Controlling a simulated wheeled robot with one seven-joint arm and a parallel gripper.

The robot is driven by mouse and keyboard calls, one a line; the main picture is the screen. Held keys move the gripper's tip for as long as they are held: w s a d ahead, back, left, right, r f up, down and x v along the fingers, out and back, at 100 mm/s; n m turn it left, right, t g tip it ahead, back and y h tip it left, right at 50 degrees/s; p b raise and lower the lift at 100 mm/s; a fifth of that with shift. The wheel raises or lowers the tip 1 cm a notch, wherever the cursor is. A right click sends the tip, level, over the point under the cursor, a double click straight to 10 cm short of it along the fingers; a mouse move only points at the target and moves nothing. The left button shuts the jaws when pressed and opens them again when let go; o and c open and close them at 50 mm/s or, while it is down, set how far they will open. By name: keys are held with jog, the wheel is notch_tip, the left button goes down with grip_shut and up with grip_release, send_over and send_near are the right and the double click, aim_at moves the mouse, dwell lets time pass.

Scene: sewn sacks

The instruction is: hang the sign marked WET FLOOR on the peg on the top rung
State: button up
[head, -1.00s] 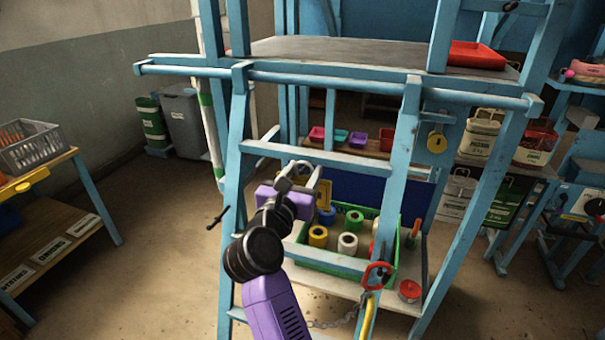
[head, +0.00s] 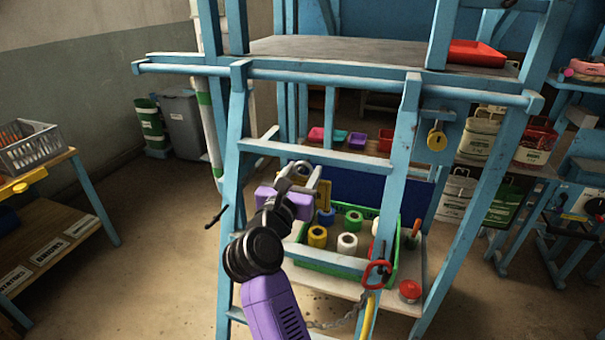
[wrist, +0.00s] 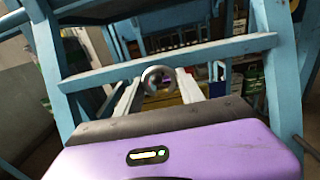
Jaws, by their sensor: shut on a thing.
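My gripper (head: 309,180) is purple with pale fingers and is shut on the yellowish sign (head: 314,194), just in front of the ladder's top rung (head: 345,160). In the wrist view, a grey ring (wrist: 158,80) stands between the fingers, in front of the same rung (wrist: 220,48). Part of the yellow sign (wrist: 190,90) shows behind the fingers there. The sign's lettering is not readable and much of it is hidden. I cannot make out the peg on the top rung; the ring and gripper may hide it.
The blue ladder's side rails (head: 234,165) flank my arm. A green crate (head: 330,268) with several coloured spools sits behind the ladder. A padlock (head: 437,140) hangs at right. A red hook (head: 378,273) and chain hang low. Open floor (head: 150,260) lies to the left.

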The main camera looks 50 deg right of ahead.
dwell(0.3)
jog(key=o, duration=1.3)
jog(key=shift+o, duration=0.2)
jog(key=b+v, duration=0.5)
jog(key=v, duration=0.4)
dwell(0.6)
dwell(0.6)
